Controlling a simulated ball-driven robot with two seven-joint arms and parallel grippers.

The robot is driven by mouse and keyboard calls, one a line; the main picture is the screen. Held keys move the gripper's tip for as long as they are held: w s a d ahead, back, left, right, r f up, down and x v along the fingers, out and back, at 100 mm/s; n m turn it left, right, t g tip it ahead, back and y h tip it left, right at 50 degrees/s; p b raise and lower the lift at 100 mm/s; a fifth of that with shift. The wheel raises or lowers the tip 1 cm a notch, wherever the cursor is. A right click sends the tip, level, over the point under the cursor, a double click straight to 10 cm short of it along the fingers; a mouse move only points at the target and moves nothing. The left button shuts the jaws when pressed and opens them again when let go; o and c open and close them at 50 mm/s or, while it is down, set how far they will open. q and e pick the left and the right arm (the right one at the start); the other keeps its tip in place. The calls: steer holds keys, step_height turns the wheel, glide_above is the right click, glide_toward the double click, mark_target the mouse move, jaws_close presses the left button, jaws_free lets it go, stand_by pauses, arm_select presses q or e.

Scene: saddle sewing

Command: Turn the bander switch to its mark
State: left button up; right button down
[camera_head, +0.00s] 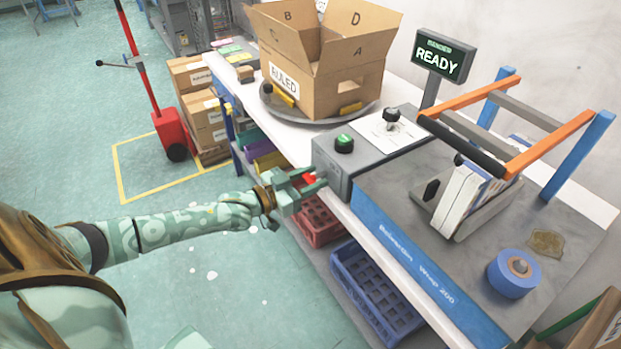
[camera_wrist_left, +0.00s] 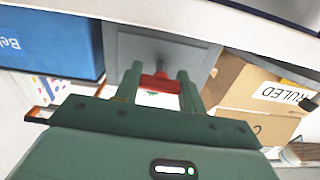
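The red bander switch (camera_head: 309,178) is on the front face of the grey control box (camera_head: 338,178) at the near edge of the bander. My left gripper (camera_head: 311,181) reaches it from the left, its two fingers on either side of the red handle. In the left wrist view the red handle (camera_wrist_left: 160,83) fills the gap between the fingertips (camera_wrist_left: 160,80), so the gripper looks shut on it. A white label with a green patch shows beside the handle. The switch's mark cannot be made out. My right gripper is not in view.
A green button (camera_head: 344,143) and a black knob (camera_head: 391,116) stand on top of the box. A display (camera_head: 445,54) reads READY. An open carton (camera_head: 330,70) is behind. Crates (camera_head: 375,290) sit on the shelf below.

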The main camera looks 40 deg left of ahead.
arm_select(q)
steer(key=shift+m, duration=0.4)
steer(key=shift+m+p, duration=0.55)
steer(key=shift+m, duration=0.05)
steer(key=m+p, duration=0.1)
steer(key=m, duration=0.1)
steer(key=shift+m, duration=0.3)
steer(key=m, duration=0.2)
steer(key=shift+m+p, duration=0.3)
steer(key=shift+m, duration=0.1)
steer(key=m, duration=0.2)
steer(key=shift+f+m, duration=0.1)
steer(key=shift+m, duration=0.2)
steer(key=m, duration=0.3)
steer(key=shift+m, duration=0.3)
steer(key=shift+d+f+m, duration=0.1)
steer(key=shift+m, duration=1.8)
